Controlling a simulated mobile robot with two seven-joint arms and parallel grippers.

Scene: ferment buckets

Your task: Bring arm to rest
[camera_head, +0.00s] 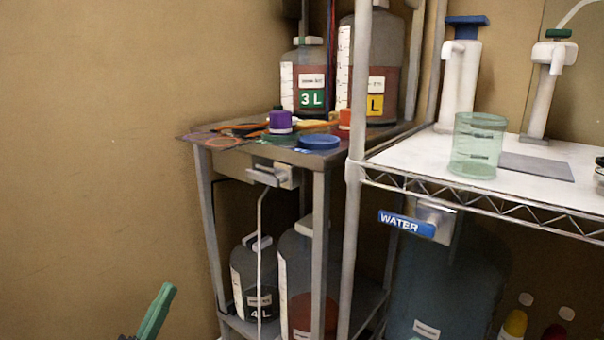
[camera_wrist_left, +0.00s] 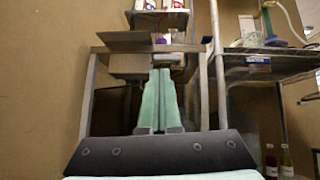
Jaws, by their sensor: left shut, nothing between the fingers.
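My left gripper (camera_head: 165,292) shows at the lower left of the head view as a green finger pointing up and to the right, in front of the bare wall. In the left wrist view its two green fingers (camera_wrist_left: 161,74) lie side by side, shut, with nothing between them. The rest of the left arm is cut off by the bottom edge of the head view. The gripper is apart from the small metal table (camera_head: 230,158) to its right. My right gripper is in neither view.
Bottles, caps and a blue lid (camera_head: 319,141) crowd the table top; big bottles stand on its lower shelf. The wire shelf (camera_head: 420,160) at right holds a green beaker (camera_head: 477,146) and white pumps. A WATER label (camera_head: 407,223) hangs below it. The left side shows only wall.

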